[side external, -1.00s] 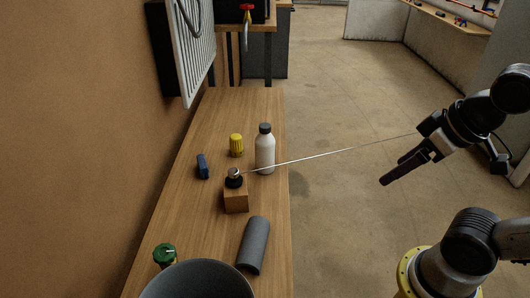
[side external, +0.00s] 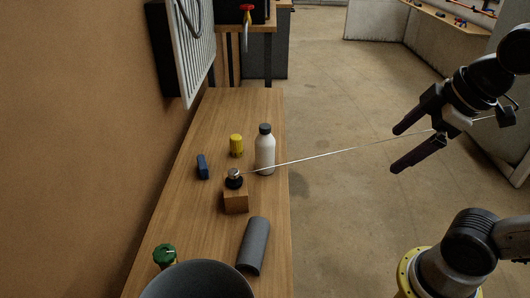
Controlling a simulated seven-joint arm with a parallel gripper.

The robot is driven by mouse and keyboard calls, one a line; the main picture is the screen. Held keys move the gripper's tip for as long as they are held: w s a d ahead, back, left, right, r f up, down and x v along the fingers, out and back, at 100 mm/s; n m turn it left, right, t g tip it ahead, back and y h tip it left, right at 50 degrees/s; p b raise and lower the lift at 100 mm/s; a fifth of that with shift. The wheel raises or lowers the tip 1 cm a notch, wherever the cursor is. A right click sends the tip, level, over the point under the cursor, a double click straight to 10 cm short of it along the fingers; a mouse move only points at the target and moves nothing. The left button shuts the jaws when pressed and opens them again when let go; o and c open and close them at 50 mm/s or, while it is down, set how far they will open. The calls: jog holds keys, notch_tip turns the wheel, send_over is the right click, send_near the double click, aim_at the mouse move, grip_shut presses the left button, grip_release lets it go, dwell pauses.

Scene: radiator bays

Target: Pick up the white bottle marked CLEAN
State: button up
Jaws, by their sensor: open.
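A white bottle (side external: 265,153) with a dark cap stands upright on the wooden bench, near its right edge. No marking can be read on it from this view. My gripper (side external: 398,150) is in the air to the right of the bench, over the floor. Its two dark fingers are spread apart with nothing between them and point left toward the bench. A wide gap separates it from the bottle.
The bench (side external: 185,225) also holds a yellow ribbed cap (side external: 236,144), a blue block (side external: 203,166), a wooden block (side external: 236,201) with a dark knob, a grey tube (side external: 253,245), a green-topped item (side external: 164,254) and a grey bin (side external: 197,284). A thin pale line runs from the knob toward my arm. A radiator (side external: 195,45) hangs on the left wall.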

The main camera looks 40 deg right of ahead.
jog(key=w+r+n, duration=0.6)
jog(key=w+r, duration=0.1)
jog(key=r, duration=0.1)
jog(key=w+d+r+n+g, duration=0.1)
jog(key=w+r+n, duration=0.15)
jog(key=w, duration=0.35)
jog(key=w+r+n+g, duration=0.1)
jog(key=w+n, duration=0.2)
jog(key=w, duration=0.3)
jog(key=n+g, duration=0.3)
send_over(265, 136)
jog(key=w, duration=0.1)
notch_tip(265, 136, down, 17)
jog(key=shift+g, duration=0.3)
jog(key=f, duration=0.5)
jog(key=d+f, duration=0.1)
jog(key=f, duration=0.2)
jog(key=shift+w+f, duration=0.1)
jog(key=shift+f, duration=3.4)
grip_shut()
jog(key=shift+r, duration=0.15)
